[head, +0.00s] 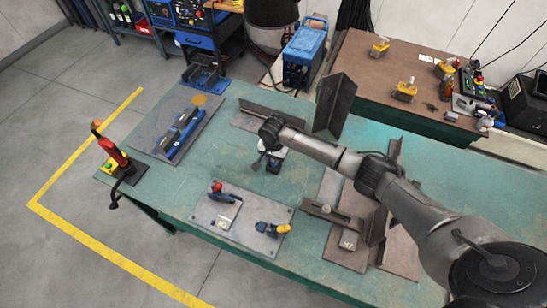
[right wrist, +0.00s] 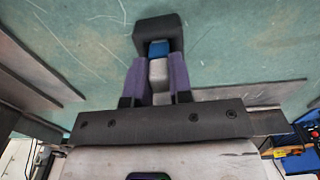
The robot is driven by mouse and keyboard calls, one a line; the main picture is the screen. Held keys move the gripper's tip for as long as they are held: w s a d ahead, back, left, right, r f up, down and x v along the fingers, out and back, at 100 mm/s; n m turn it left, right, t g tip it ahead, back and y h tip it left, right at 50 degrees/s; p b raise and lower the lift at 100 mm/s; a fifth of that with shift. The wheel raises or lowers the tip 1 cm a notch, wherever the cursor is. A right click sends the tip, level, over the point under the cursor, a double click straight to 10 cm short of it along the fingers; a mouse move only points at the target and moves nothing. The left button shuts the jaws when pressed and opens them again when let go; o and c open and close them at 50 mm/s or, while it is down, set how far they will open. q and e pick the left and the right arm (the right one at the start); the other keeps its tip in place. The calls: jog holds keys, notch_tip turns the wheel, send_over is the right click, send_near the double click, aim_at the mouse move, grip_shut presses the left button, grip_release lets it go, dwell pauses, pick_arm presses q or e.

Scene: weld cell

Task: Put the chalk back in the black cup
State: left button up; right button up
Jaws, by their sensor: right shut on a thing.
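My right gripper (head: 264,158) is over the green table, pointing down. In the right wrist view its two purple-padded fingers (right wrist: 158,85) are shut on the chalk (right wrist: 158,72), a pale block with a blue part at its far end. The black cup (right wrist: 158,27) is right beyond the fingertips, with the blue end against or over its near side; I cannot tell whether the chalk is inside it. In the head view the cup (head: 274,167) is a small dark shape below the gripper, partly hidden by it. My left gripper is not in view.
A grey plate with clamps (head: 240,220) lies at the table's front. A dark upright steel plate (head: 335,103) stands behind my wrist. Steel pieces (head: 345,222) lie to the right under my arm. A tray with blue tools (head: 180,128) is at the left.

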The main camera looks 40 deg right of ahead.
jog(key=shift+f, duration=0.25)
dwell(0.3)
jog(key=o, duration=0.9)
jog(key=shift+r, duration=0.3)
notch_tip(320, 180, up, 13)
jog(key=p, duration=0.2)
jog(key=shift+r+p, duration=0.1)
jog(key=shift+p, duration=0.25)
